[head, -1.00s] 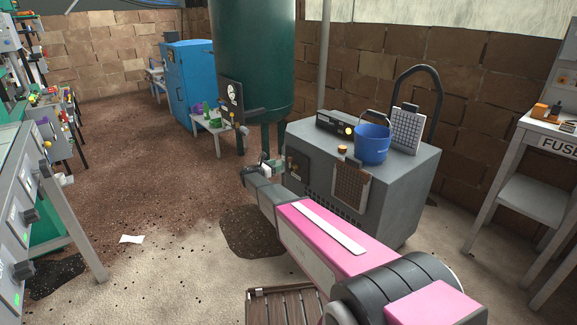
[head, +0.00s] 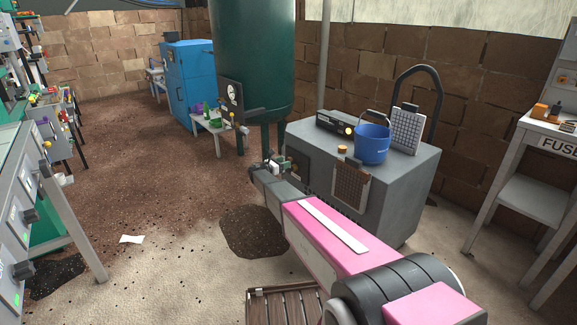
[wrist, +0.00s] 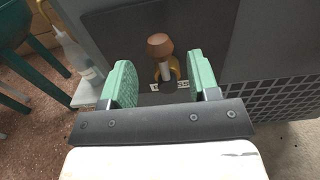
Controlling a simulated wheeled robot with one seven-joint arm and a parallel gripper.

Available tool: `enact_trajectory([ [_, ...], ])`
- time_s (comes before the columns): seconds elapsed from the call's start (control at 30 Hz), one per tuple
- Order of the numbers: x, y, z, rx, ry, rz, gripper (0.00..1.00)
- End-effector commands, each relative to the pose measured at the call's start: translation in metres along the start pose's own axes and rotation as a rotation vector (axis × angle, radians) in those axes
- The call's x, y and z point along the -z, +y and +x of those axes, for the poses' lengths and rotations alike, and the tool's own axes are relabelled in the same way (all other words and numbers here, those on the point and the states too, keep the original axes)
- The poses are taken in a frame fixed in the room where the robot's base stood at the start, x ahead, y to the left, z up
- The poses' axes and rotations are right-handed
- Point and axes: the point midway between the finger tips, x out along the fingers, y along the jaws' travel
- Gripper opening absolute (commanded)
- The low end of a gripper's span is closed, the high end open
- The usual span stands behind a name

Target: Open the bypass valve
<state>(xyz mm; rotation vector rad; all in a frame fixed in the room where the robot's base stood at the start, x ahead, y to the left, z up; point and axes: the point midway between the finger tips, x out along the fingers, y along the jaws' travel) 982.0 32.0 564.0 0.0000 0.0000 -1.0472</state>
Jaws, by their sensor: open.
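A valve handle with a brown knob (wrist: 160,45) on a pale stem stands on the dark panel of the grey cabinet (head: 395,190). A yellow part shows behind the stem, and a white label at its base is partly covered and unreadable. My gripper (wrist: 162,78) is open, its two green fingers apart on the left and right of the stem in the wrist view. The knob shows above the space between the fingertips; I cannot tell whether anything touches. In the head view my gripper (head: 279,163) is at the cabinet's left front, and the valve handle is not discernible there.
A blue bucket (head: 372,146) and a dark radio-like box (head: 335,124) stand on the cabinet. A green tank (head: 252,60) rises behind. A clear bottle (wrist: 75,52) stands left of my gripper. The floor to the left is mostly open, with a white paper (head: 131,239).

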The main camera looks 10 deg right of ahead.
Motion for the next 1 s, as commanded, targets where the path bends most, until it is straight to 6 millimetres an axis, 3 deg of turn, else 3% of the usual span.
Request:
enact_trajectory([
  [0.73, 0.0, 0.0, 0.033, 0.001, 0.0, 0.0, 0.55],
  [1.0, 0.0, 0.0, 0.036, 0.0, 0.0, 0.0, 0.55],
])
